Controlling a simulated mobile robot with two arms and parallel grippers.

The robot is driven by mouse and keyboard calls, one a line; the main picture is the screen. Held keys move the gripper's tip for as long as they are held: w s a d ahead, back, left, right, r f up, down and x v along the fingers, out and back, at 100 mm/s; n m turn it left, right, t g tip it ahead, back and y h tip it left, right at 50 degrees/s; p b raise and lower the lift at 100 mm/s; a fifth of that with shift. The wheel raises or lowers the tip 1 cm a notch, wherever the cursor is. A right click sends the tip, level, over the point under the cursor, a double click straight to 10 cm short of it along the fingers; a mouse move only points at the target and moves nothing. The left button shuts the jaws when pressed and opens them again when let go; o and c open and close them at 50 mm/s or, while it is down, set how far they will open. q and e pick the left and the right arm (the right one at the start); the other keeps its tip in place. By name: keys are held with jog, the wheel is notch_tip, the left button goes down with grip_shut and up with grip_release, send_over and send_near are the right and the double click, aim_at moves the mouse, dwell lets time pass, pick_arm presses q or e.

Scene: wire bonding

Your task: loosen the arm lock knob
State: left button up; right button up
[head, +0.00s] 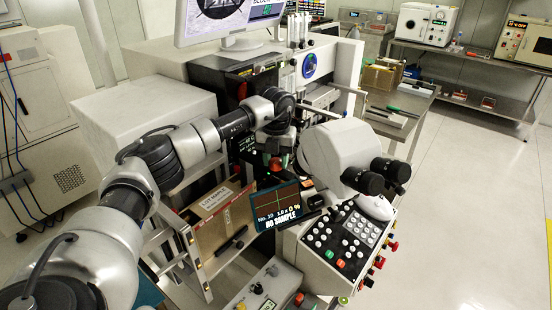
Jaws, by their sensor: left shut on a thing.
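My left arm reaches in from the left to the wire bonder. Its gripper (277,150) points down in front of the machine, left of the white microscope head. A small red knob (275,164) shows right at the fingertips, and the gripper is shut on it. It appears to be the arm lock knob. The fingers are small and dark here, so the exact grip is hard to make out. My right gripper is not in view.
The microscope (335,155) with black eyepieces stands close right of the gripper. A small screen (277,207) reading "NO SAMPLE" is just below. A keypad panel (345,238) sits lower right, a cardboard box (220,215) lower left. Open floor lies to the right.

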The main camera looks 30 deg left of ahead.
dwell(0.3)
pick_arm(q)
jog(key=o, duration=0.9)
jog(key=shift+o, duration=0.2)
